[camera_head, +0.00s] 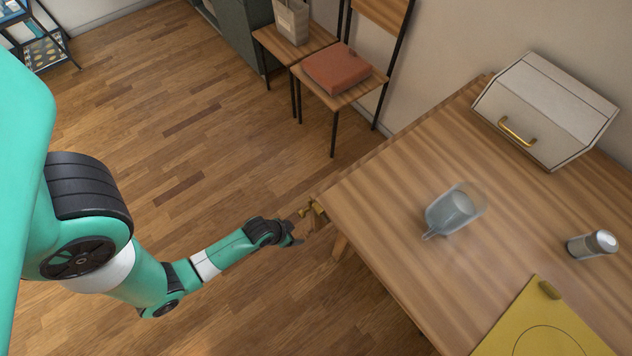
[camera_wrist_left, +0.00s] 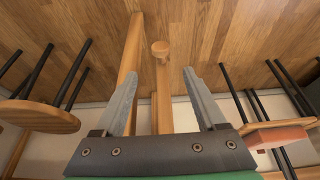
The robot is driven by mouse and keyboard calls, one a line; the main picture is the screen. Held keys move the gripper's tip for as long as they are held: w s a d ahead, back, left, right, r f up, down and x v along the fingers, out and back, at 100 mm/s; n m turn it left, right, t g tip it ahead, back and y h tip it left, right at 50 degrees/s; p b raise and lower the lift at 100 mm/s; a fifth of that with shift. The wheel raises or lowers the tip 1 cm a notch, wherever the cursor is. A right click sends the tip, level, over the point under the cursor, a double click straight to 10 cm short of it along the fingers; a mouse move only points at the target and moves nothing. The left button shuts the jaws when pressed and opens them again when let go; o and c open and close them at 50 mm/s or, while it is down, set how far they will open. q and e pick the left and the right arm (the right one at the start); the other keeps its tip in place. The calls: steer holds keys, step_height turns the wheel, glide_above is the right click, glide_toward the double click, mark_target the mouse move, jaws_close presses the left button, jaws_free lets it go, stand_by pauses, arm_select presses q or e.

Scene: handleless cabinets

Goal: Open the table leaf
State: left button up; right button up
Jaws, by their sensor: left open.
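The wooden table (camera_head: 400,185) fills the right of the head view. A narrow strip runs along its far-left edge; I cannot tell if this is the leaf hanging down. A small wooden knob (camera_head: 304,212) sticks out at the table's left corner. My left gripper (camera_head: 298,233) is open, just off that corner and close to the knob. In the left wrist view, the knob (camera_wrist_left: 160,48) on a wooden bar shows ahead of the open fingers, between their lines. A long wooden edge (camera_wrist_left: 131,50) runs beside it, partly behind the left finger. My right gripper is not in view.
On the table are a glass vessel (camera_head: 452,211), a metal-capped shaker (camera_head: 592,245), a yellow board (camera_head: 530,325) and a white box (camera_head: 545,105) with a brass handle. The floor around my left arm is clear.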

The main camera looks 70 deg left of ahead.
arm_select(q)
steer(key=s, duration=0.1)
steer(key=b, duration=0.4)
glide_above(304, 233)
steer(key=s+d, duration=0.1)
steer(key=s, duration=0.1)
step_height(304, 233, down, 6)
steer(key=shift+w+r, duration=0.1)
steer(key=shift+r, duration=0.05)
steer(key=b+x, duration=0.4)
steer(key=x, duration=0.1)
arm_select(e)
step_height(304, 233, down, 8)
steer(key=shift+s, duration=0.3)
arm_select(q)
steer(key=shift+c, duration=0.3)
jaws_close()
